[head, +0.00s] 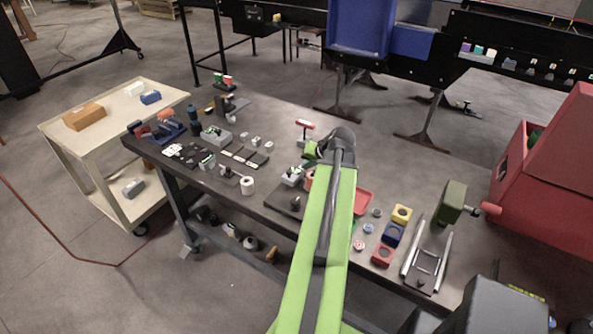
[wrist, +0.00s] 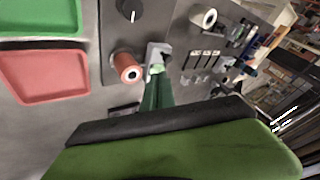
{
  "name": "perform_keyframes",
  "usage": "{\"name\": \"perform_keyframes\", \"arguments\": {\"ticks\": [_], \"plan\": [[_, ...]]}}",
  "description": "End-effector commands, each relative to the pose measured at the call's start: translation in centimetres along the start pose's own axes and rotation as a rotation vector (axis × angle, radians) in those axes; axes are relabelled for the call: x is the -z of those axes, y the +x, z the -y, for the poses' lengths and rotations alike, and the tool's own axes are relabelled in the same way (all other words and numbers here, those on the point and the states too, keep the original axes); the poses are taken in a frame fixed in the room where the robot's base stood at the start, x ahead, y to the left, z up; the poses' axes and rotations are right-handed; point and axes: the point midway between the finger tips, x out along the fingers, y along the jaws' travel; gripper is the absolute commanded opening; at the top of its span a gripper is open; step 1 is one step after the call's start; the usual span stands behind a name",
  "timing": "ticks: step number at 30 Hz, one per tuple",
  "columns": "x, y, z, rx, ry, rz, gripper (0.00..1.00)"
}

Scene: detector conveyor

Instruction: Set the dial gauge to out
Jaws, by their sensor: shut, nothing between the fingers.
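A round black dial with a white pointer line (wrist: 129,10) sits on a grey plate at the top of the wrist view, cut by the frame edge. I cannot be sure that it is the dial gauge, and I see no readable "out" mark. My gripper (wrist: 157,72) is shut and empty, its green tips at a small grey bracket (wrist: 158,50). I cannot tell whether they touch it. A copper-coloured cylinder (wrist: 127,67) stands just left of the tips. In the head view my gripper (head: 312,151) is over the middle of the bench, and my arm hides part of it.
The dark workbench (head: 265,112) carries several small fixtures. A red tray (wrist: 45,76) and a green tray (wrist: 40,20) lie left in the wrist view. A white roll (head: 247,186) stands left of my arm. Coloured blocks and a railed stand (head: 425,268) are to the right.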

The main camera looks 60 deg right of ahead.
Motion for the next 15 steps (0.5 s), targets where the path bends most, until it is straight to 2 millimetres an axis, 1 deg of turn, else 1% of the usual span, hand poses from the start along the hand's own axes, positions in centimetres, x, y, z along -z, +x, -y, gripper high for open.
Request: {"name": "perform_keyframes", "arguments": {"ticks": [1,4,8,11,15], "plan": [[0.2,-0.2,-0.3,-0.001,0.005,-0.005,0.0],[0.1,-0.1,-0.4,-0.001,0.006,-0.006,0.0],[0.0,0.7,-0.5,-0.001,0.005,-0.005,0.0],[0.0,2.0,-0.6,-0.001,0.005,-0.004,0.0],[-0.1,4.7,-0.7,-0.001,0.003,-0.004,0.0]]}}
